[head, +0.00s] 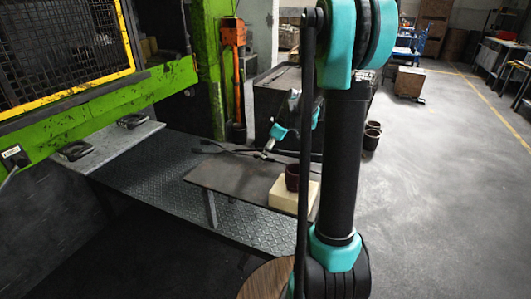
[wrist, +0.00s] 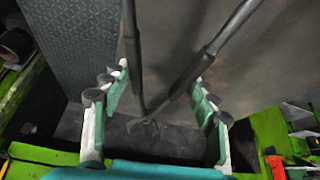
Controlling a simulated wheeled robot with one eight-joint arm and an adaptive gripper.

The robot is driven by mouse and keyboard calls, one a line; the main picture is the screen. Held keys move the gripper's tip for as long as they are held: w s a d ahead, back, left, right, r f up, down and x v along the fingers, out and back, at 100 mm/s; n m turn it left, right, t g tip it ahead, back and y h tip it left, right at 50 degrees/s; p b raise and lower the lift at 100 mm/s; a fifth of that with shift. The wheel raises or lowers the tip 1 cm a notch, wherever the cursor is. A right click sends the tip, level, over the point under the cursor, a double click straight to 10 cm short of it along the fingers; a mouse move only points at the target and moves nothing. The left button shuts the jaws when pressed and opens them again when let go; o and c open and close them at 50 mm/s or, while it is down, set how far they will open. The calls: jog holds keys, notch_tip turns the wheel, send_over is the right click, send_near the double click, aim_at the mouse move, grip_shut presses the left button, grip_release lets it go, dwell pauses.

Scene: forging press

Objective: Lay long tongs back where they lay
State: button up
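The long tongs (head: 222,148) are dark metal and lie along the far edge of the low dark table (head: 235,178). Their split ends reach out past the table's left end. In the wrist view two bars of the tongs (wrist: 213,45) run down from the top and come together between my fingers. My gripper (wrist: 158,82) has its fingers wide apart, one on each side of the tongs, with gaps showing. In the head view my gripper (head: 268,146) is low at the table's far edge, partly hidden by my arm. The tongs' other end is hidden.
A pale block (head: 283,199) with a brown cup (head: 292,177) on it stands at the table's near right end. The green press frame (head: 90,105) is at left, over tread plate (head: 160,180). A dark bench (head: 275,88) stands behind.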

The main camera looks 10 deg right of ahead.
jog(key=o, duration=0.9)
